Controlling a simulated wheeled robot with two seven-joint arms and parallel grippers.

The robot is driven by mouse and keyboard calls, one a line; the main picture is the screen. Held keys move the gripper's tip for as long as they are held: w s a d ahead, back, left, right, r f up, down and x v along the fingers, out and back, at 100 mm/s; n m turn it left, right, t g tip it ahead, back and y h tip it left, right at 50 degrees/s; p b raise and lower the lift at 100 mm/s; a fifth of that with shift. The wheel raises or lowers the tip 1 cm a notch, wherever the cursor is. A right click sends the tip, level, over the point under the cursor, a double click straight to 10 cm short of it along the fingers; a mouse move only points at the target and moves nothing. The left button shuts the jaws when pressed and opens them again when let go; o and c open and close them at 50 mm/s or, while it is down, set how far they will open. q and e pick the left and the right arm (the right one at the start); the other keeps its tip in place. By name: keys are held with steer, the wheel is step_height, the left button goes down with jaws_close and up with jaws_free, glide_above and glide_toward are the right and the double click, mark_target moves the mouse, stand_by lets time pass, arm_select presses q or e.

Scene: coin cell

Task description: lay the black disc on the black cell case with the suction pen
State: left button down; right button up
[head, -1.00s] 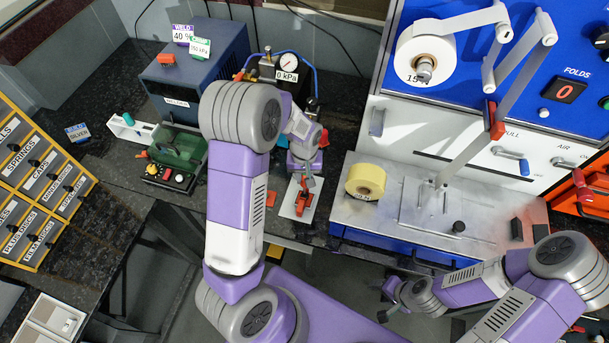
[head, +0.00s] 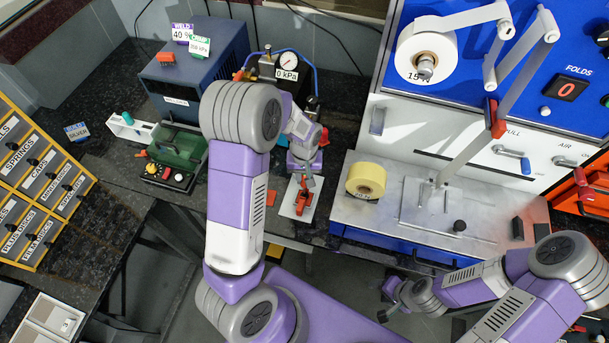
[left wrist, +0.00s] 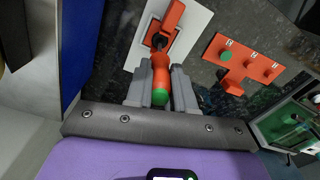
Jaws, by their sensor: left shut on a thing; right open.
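My left gripper (head: 305,178) is low over a white plate (head: 291,208). In the left wrist view its two grey fingers (left wrist: 161,78) are shut on an orange rod with a green end (left wrist: 160,92), which looks like the suction pen. The rod's far end meets a dark piece by an orange holder (left wrist: 172,20) on the white plate (left wrist: 198,28); I cannot tell whether they touch. My right gripper (head: 388,300) is open at the lower right, in front of the steel-topped bench. I cannot make out the black disc or the black cell case in either view.
An orange pegged rack (left wrist: 240,66) with a green spot lies beside the white plate. A green box (head: 178,150) and a blue welder (head: 195,70) stand left of my left arm.

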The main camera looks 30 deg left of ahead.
arm_select(q)
steer(key=shift+r, duration=0.15)
steer(key=shift+r+p, duration=2.6)
steer(key=shift+r, duration=0.55)
steer(key=shift+f, duration=0.15)
